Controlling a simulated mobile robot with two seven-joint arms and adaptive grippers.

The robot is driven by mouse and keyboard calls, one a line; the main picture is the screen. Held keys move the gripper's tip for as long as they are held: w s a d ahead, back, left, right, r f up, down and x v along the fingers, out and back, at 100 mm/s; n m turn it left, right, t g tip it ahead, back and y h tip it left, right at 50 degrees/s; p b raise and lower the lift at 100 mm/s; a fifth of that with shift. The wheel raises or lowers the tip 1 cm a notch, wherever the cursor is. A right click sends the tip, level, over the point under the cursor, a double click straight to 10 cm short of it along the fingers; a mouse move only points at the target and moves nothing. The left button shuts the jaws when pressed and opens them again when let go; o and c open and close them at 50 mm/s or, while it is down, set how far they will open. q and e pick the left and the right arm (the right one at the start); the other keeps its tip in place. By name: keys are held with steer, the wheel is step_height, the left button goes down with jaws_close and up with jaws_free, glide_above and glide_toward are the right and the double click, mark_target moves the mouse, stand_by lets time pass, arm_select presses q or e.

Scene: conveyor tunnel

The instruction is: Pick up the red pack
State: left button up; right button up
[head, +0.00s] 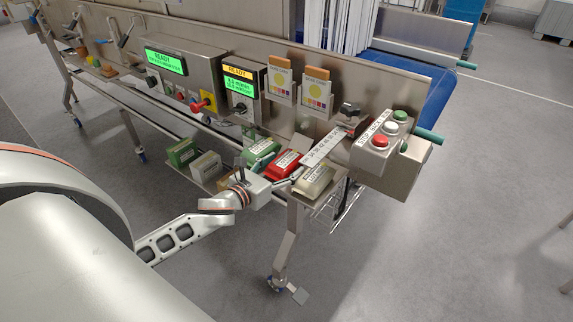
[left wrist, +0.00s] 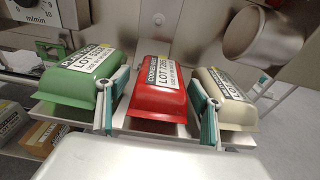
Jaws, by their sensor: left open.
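The red pack (head: 285,164) lies on a small metal shelf between a green pack (head: 261,150) and a cream pack (head: 315,179). In the left wrist view the red pack (left wrist: 157,88) has a white lot label on its top and sits in the middle. My left gripper (head: 284,182) is at the near edge of this shelf. In the left wrist view its fingers (left wrist: 157,105) are open, one on each side of the red pack, and nothing is held. I cannot tell whether they touch it. My right gripper is not in view.
The green pack (left wrist: 85,78) and cream pack (left wrist: 228,98) stand close beside my fingers. A metal cylinder (left wrist: 257,36) hangs above the cream pack. A lower shelf holds another green pack (head: 181,152) and a white pack (head: 206,166). A button box (head: 388,145) stands at the right.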

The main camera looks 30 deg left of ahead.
mark_target(283, 162)
arm_select(q)
steer(key=shift+w, duration=0.15)
steer(key=c, duration=1.5)
steer(key=shift+c, duration=0.2)
step_height(283, 162, up, 10)
steer(key=shift+f+p, duration=0.2)
steer(key=shift+p, duration=0.8)
steer(key=shift+r, duration=0.2)
